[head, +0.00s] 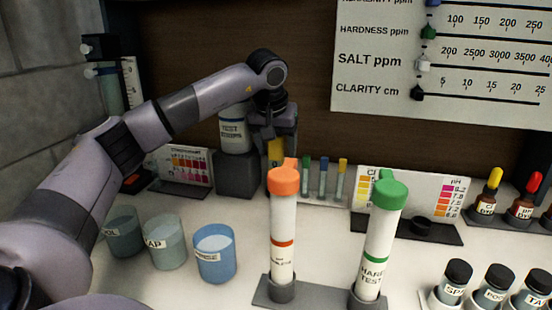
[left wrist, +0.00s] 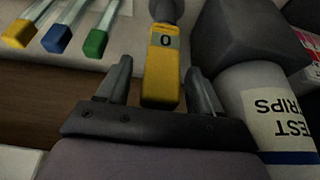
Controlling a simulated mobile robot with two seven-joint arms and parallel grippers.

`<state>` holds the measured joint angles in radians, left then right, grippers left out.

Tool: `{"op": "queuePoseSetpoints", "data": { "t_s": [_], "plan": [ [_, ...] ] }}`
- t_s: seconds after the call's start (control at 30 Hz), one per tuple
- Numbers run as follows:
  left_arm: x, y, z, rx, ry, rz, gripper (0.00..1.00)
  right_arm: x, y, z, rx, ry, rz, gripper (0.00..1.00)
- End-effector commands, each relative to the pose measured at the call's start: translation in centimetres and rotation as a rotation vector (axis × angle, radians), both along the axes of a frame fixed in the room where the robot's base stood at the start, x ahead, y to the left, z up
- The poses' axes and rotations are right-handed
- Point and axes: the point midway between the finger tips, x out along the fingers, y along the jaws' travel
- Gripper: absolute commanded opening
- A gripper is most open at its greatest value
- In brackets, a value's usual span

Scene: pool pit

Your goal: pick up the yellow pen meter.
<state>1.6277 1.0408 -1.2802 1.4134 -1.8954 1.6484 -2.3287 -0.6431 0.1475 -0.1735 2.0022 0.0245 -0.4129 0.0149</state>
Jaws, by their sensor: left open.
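The yellow pen meter (head: 275,151) stands behind the orange-capped tube (head: 283,225) in the head view, which hides its lower part. In the left wrist view the pen meter (left wrist: 162,75) shows a small display reading 0 and has a dark grey part at its far end. My left gripper (head: 276,139) reaches down over it from above. In the left wrist view my left gripper (left wrist: 159,68) is open, with one finger on each side of the pen meter and visible gaps. My right gripper is not in view.
The test strips bottle (head: 234,132) on a dark block (head: 238,174) stands close left of the gripper. Tubes with coloured caps (head: 322,180) stand close on the right. A green-capped tube (head: 379,240) and several cups, including a blue one (head: 214,255), are nearer the front.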

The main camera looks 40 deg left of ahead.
Motion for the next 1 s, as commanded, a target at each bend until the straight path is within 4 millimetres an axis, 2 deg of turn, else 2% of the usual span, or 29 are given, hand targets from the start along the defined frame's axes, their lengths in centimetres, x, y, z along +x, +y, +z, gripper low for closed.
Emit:
{"op": "queuePoseSetpoints", "data": {
  "t_s": [0.07,0.23,0.27,0.67,0.87,1.0],
  "plan": [
    [0.0,0.0,0.0,0.0,0.0,0.0,0.66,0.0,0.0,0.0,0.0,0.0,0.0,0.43],
    [0.0,0.0,0.1,0.0,0.0,0.001,0.14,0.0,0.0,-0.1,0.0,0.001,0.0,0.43],
    [0.0,0.0,0.1,0.0,0.0,0.001,0.09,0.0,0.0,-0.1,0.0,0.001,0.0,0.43],
    [0.0,0.0,0.7,-0.001,-0.004,0.0,0.09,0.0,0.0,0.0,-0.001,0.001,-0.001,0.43],
    [0.1,-0.1,3.2,-0.001,-0.007,0.0,0.09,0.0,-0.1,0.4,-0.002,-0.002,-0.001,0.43],
    [0.1,-0.1,6.1,-0.001,-0.007,0.0,0.09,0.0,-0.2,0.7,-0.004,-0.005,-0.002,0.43]
  ]
}}
